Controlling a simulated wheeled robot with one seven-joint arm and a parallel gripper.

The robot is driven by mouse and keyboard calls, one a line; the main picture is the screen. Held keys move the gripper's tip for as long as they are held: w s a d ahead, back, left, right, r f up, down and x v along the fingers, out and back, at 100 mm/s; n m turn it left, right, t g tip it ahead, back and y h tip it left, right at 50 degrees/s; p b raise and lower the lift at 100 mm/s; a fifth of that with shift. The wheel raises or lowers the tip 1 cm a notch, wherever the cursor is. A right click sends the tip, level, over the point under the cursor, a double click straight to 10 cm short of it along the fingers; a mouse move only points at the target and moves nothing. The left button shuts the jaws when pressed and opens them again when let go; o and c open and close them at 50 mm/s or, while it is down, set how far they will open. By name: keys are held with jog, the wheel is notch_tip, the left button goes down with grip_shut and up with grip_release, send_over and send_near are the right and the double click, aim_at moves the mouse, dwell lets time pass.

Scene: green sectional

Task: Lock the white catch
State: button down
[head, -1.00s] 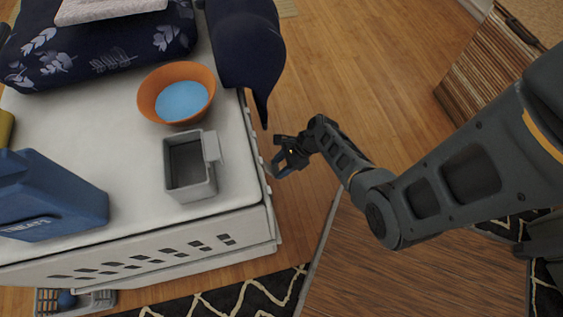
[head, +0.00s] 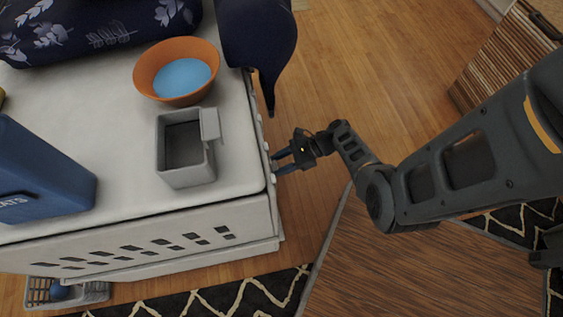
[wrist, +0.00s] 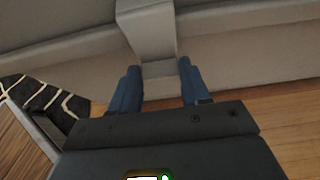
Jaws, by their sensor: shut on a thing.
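The white catch (wrist: 150,40) shows in the wrist view as a pale, block-like piece on the side of a white crate (head: 120,225). My gripper (wrist: 159,70) is at the crate's right side, its two blue fingers on either side of the catch's lower end and shut on it. In the head view my gripper (head: 274,164) reaches the crate's right edge from the right, with the fingers pointing left. The catch is too small in the head view to tell whether it is locked.
On the crate's top stand an orange bowl (head: 148,75) with blue contents, a grey open container (head: 186,168) and a blue box (head: 45,175). A dark blue patterned cushion (head: 100,30) lies behind. Wooden floor (head: 340,90) is open to the right.

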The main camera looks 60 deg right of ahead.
jog(key=c, duration=0.5)
grip_release()
jog(key=shift+p+v, duration=1.1)
jog(key=shift+v, duration=2.8)
